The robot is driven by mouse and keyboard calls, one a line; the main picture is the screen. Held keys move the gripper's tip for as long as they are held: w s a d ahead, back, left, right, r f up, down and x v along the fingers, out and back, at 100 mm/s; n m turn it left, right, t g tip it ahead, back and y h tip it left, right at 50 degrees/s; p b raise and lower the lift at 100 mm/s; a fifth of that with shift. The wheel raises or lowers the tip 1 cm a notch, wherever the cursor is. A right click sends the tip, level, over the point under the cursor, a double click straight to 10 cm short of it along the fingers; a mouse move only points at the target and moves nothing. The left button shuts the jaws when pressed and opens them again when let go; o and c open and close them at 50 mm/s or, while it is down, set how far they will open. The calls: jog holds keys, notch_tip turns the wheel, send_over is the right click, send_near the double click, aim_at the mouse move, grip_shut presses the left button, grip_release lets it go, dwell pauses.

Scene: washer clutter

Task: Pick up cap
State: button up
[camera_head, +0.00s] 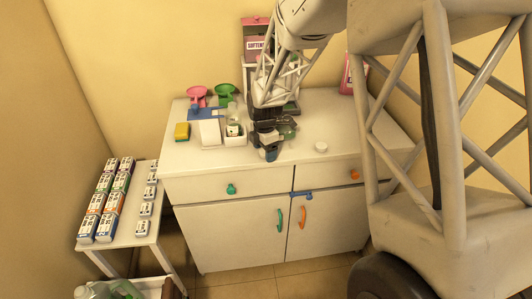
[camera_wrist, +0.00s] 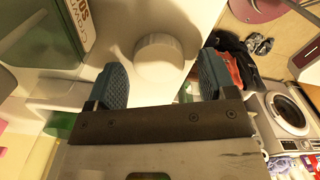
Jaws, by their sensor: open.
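A small round white cap (camera_head: 321,147) lies on the cabinet top near its front, to the right of my gripper (camera_head: 269,150). In the wrist view a white, round cap-like piece (camera_wrist: 158,57) with a flat top and ribbed side shows just beyond the gap between my fingertips (camera_wrist: 163,80). I cannot tell for certain that it is the same cap. My gripper is open, its two blue-grey pads apart with nothing held between them. It hangs low over the front middle of the cabinet top.
The white cabinet (camera_head: 245,195) has clear top space around the cap. A side table (camera_head: 130,228) holds several small boxes.

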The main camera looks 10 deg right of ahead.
jog(key=shift+f, duration=0.15)
dwell(0.4)
jog(key=c, duration=0.9)
